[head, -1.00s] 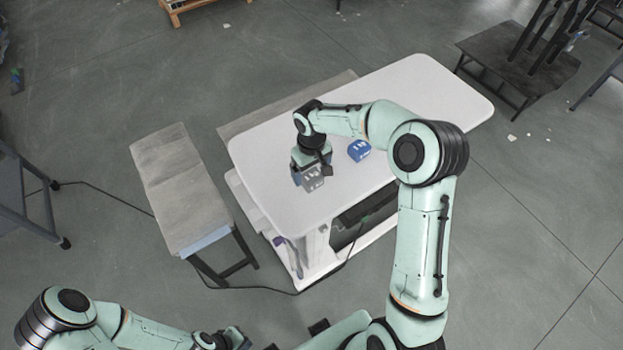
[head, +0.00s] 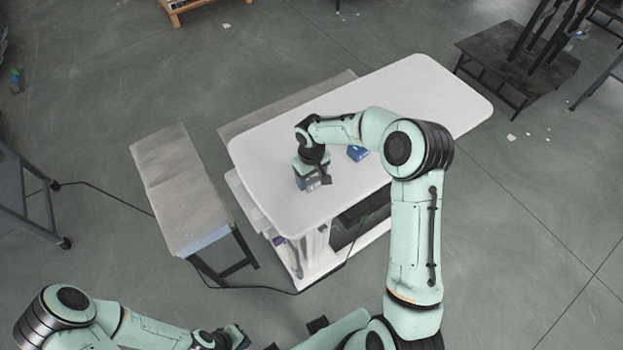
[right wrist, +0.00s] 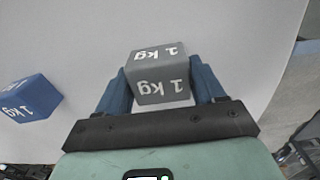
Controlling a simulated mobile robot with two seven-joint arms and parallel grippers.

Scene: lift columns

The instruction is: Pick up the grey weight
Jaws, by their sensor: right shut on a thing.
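The grey weight (right wrist: 162,78), a cube marked "1 kg", sits between the blue fingers of my right gripper (right wrist: 161,88) in the right wrist view. The fingers are shut on its two sides. In the head view my right gripper (head: 315,181) is over the near left part of the white table, and it covers most of the grey weight (head: 312,185). I cannot tell whether the weight touches the tabletop. My left gripper (head: 238,338) is low at the bottom edge, away from the table; its fingers are too unclear to judge.
A blue weight (right wrist: 30,100) lies apart on the white table (head: 425,95); it also shows in the head view (head: 357,153), partly behind my right arm. A grey bench (head: 175,180) stands left of the table. The table's far right part is clear.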

